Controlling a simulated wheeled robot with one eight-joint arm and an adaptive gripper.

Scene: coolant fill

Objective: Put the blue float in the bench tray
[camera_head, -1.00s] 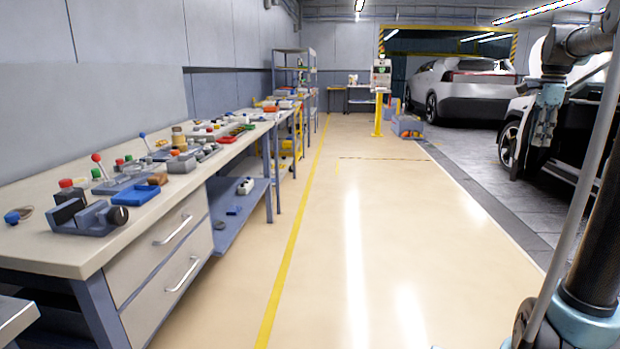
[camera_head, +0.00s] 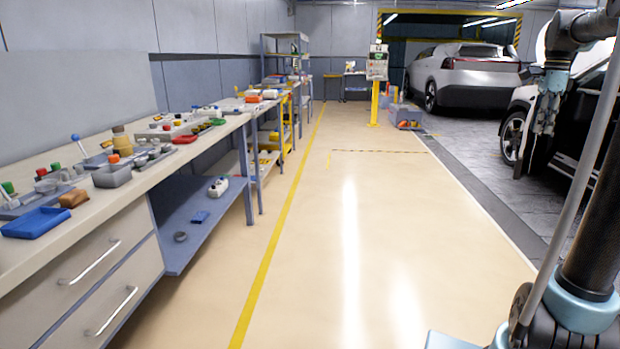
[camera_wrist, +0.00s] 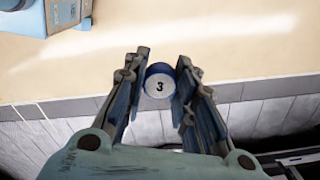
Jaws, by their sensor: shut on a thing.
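My gripper (camera_wrist: 160,66) is shut on the blue float (camera_wrist: 158,70), a round blue piece with a white face marked "3", held between the fingertips in the wrist view. In the head view my gripper (camera_head: 543,128) hangs at the right, over the floor side and far from the bench; the float cannot be made out there. The workbench (camera_head: 95,255) runs along the left. I cannot tell which is the bench tray.
Several small parts with coloured knobs crowd the bench top around the trays. A lower shelf (camera_head: 190,235) holds a few items. The floor (camera_head: 330,250) ahead is clear. Cars (camera_head: 465,75) stand at the right, and a yellow post (camera_head: 374,103) stands ahead.

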